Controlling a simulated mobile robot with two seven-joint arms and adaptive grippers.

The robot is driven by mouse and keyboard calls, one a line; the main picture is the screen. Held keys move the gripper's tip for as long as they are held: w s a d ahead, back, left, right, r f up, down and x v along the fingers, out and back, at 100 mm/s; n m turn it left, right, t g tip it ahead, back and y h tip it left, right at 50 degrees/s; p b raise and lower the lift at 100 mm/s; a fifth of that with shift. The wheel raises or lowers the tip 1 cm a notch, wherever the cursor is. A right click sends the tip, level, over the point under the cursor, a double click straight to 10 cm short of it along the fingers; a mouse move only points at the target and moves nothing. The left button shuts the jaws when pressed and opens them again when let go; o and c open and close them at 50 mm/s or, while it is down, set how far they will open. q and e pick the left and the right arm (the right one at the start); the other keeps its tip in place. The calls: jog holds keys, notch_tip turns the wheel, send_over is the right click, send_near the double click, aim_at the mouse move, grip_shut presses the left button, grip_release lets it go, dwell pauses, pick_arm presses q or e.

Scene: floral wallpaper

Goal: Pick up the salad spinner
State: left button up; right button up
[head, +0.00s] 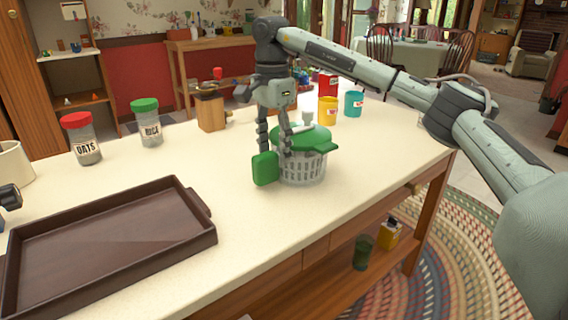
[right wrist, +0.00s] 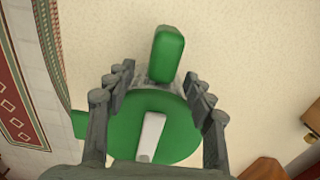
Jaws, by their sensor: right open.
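The salad spinner (head: 303,170) stands upright on the counter, with a green lid, a pale slatted basket and a white knob on top. A green block-like part (head: 265,168) shows at its left side and looks like its handle. My right gripper (head: 274,152) is open, pointing down at the handle side of the spinner. In the right wrist view the green handle part (right wrist: 167,52) lies between and just beyond the fingertips (right wrist: 158,75), and the lid (right wrist: 180,125) lies below the fingers. Contact cannot be told. A dark piece of my left gripper (head: 10,196) shows at the left edge.
A brown tray (head: 205,240) lies at the front left. Jars of oats (head: 82,140) and rice (head: 148,125), a wooden grinder (head: 211,110), a yellow canister (head: 327,110) and a teal mug (head: 354,103) stand farther back. The counter right of the spinner is clear.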

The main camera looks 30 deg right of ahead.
aim_at(274, 169)
notch_tip(274, 169, down, 6)
jog(key=shift+r, duration=0.2)
grip_shut()
dwell(0.4)
